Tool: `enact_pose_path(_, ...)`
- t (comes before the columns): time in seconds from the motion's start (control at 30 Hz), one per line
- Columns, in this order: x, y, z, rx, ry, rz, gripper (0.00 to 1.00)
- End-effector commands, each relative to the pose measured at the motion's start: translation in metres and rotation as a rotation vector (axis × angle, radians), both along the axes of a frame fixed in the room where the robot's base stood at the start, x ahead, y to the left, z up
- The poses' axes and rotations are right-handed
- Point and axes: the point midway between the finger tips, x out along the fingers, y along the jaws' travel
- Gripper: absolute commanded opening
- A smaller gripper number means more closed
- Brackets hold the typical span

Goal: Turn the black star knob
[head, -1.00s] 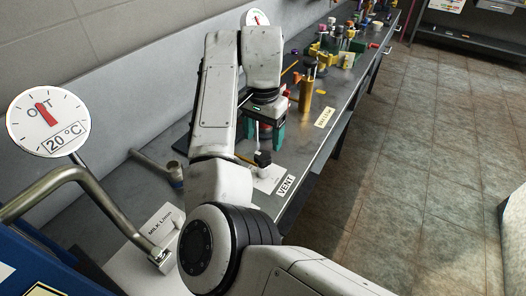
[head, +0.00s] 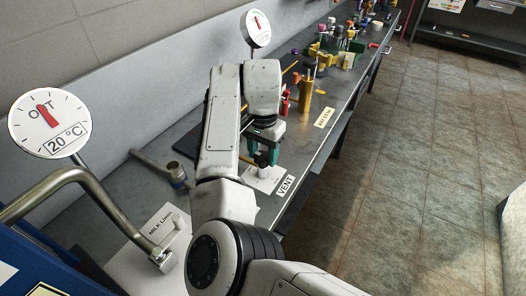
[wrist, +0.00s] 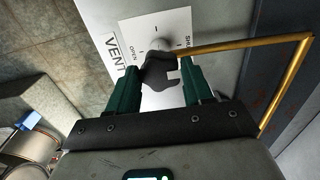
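The black star knob (wrist: 160,72) stands on a white plate (wrist: 145,28) with OPEN and SHUT marks and a VENT label. In the wrist view it lies between the two green fingers of my gripper (wrist: 164,74), close to both fingertips. The fingers are apart; I cannot tell whether either touches the knob. In the head view my gripper (head: 265,152) is above the plate, pointing down, and the knob (head: 263,160) shows dark at the fingertips, partly hidden.
A bent yellow rod (wrist: 290,82) runs beside the knob on the bench. In the head view, a dial (head: 48,124) and a metal pipe (head: 60,180) stand at left. A brass post (head: 305,92) and several fittings stand farther back.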

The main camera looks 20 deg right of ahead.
Motion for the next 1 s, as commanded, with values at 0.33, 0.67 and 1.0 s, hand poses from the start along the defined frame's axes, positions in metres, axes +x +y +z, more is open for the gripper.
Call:
enact_pose_path(0.33, 0.0001, -0.0001, 0.0002, 0.000, 0.000, 0.000, 0.16)
enact_pose_path(0.67, -0.0003, -0.0006, 0.0023, -0.003, 0.002, 0.043, 0.15)
enact_pose_path(1.0, -0.0008, -0.0015, 0.0059, -0.003, 0.004, 0.271, 0.15)
